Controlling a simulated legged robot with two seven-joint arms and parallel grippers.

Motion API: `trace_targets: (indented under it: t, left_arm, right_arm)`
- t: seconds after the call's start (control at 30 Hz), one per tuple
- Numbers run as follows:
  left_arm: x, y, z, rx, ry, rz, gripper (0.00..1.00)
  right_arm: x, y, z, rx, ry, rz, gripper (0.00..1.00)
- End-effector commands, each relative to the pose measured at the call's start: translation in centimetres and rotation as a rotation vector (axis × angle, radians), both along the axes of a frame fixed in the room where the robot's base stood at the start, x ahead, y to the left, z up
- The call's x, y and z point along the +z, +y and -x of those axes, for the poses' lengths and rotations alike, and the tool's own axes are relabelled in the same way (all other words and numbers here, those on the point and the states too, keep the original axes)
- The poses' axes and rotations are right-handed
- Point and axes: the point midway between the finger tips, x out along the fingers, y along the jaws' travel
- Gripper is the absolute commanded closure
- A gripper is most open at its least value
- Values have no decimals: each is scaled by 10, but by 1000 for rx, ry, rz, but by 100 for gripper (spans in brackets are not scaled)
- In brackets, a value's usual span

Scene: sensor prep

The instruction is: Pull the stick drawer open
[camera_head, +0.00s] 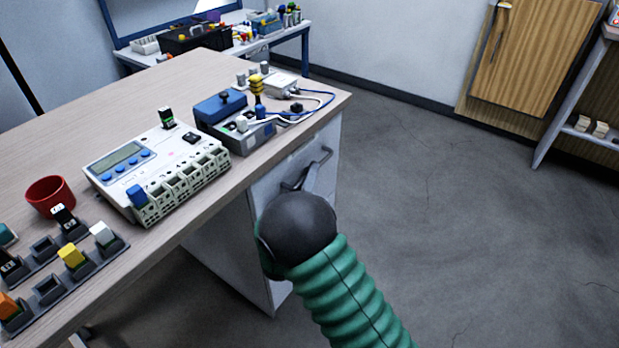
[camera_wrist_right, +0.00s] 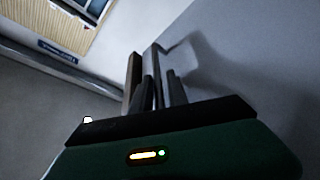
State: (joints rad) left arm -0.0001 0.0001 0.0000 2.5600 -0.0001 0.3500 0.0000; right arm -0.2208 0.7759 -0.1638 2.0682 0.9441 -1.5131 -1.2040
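The drawer front (camera_head: 272,184) is a pale grey panel under the right end of the desk. It carries a slim bar handle (camera_head: 325,158) and looks closed. My right gripper (camera_head: 309,176) is at the drawer front, with its dark fingers right beside the handle. In the right wrist view, my right gripper's fingers (camera_wrist_right: 154,90) stand close together against the grey panel (camera_wrist_right: 235,60). A thin bar shows at them, but I cannot tell whether they are shut on it. The drawer's inside is hidden. My left gripper is not in view.
The wooden desk top (camera_head: 95,117) holds a white meter box (camera_head: 150,172), a blue-and-grey device (camera_head: 225,115) with cables, a red cup (camera_head: 50,196) and a rack of coloured switches (camera_head: 60,265). The floor (camera_head: 470,220) right of the drawer is clear.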

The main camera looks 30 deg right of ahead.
Motion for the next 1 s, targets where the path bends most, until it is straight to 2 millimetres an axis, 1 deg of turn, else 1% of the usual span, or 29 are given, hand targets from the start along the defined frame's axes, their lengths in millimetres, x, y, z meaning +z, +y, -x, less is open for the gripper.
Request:
trace_targets:
  t: [0.2,0.23,0.37,1.0]
  left_arm:
    - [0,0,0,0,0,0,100]
    - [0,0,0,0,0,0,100]
    - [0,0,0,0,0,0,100]
    - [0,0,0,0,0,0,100]
  right_arm:
    - [1,-1,0,-1,0,-1,80]
    - [0,-1,0,-1,0,-1,83]
    - [0,-1,0,0,1,-1,100]
    - [-2,0,0,1,4,-3,100]
